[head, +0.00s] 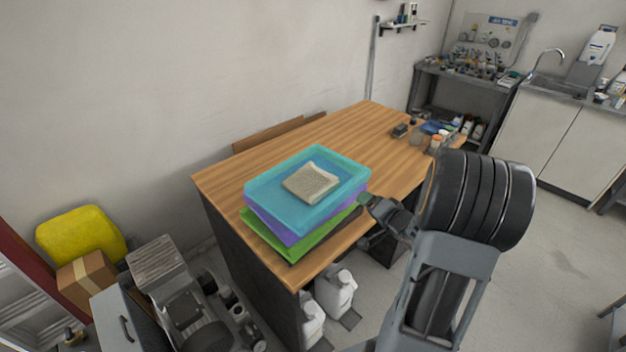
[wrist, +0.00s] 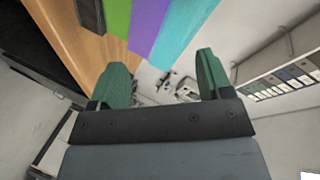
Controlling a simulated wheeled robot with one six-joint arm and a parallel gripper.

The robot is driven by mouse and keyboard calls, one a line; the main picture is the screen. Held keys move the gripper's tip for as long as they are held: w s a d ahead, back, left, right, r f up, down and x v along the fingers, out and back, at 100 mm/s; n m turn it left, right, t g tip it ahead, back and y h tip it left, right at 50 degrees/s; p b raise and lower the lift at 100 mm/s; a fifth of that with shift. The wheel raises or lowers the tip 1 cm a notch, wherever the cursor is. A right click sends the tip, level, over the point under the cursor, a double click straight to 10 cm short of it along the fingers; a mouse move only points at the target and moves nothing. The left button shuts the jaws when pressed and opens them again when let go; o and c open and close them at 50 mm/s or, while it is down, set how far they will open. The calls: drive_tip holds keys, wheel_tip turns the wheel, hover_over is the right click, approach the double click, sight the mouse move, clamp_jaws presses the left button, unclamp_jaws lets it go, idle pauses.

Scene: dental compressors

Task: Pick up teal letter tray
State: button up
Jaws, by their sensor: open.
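The teal letter tray (head: 268,190) is the top one of a stack on the wooden table in the head view. A beige, rough-textured block (head: 311,182) lies in it. Under it are a purple tray (head: 272,228) and a green tray (head: 302,244). My gripper (head: 364,220) is beside the stack's right side. In the wrist view the teal tray (wrist: 185,30) shows as a band at the top, beyond the fingers. My gripper (wrist: 165,82) is open there, its two green fingers apart with no tray between them.
The wooden table (head: 345,125) has clear surface behind the stack. Small bottles and items (head: 435,135) stand at its far right end. White jugs (head: 335,290) stand on the floor by the table. A yellow object (head: 80,235) and cardboard box (head: 88,278) are at left.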

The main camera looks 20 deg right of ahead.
sight(342, 199)
drive_tip(key=s+m+t+y, duration=0.2)
drive_tip(key=s+m+y, duration=0.1)
drive_tip(key=s+y, duration=0.15)
drive_tip(key=shift+y, duration=0.45)
drive_tip(key=x, duration=0.2)
drive_tip(key=p+x, duration=0.1)
drive_tip(key=x, duration=0.2)
drive_tip(key=p+x, duration=0.1)
drive_tip(key=x, duration=0.2)
drive_tip(key=shift+s+a+f, duration=0.1)
drive_tip(key=shift+a+f, duration=0.25)
drive_tip(key=shift+f, duration=0.05)
drive_tip(key=shift+p+x, duration=0.8)
drive_tip(key=shift+x, duration=1.9)
drive_tip(key=shift+s+a, duration=0.1)
drive_tip(key=shift+a, duration=0.1)
drive_tip(key=c, duration=1.1)
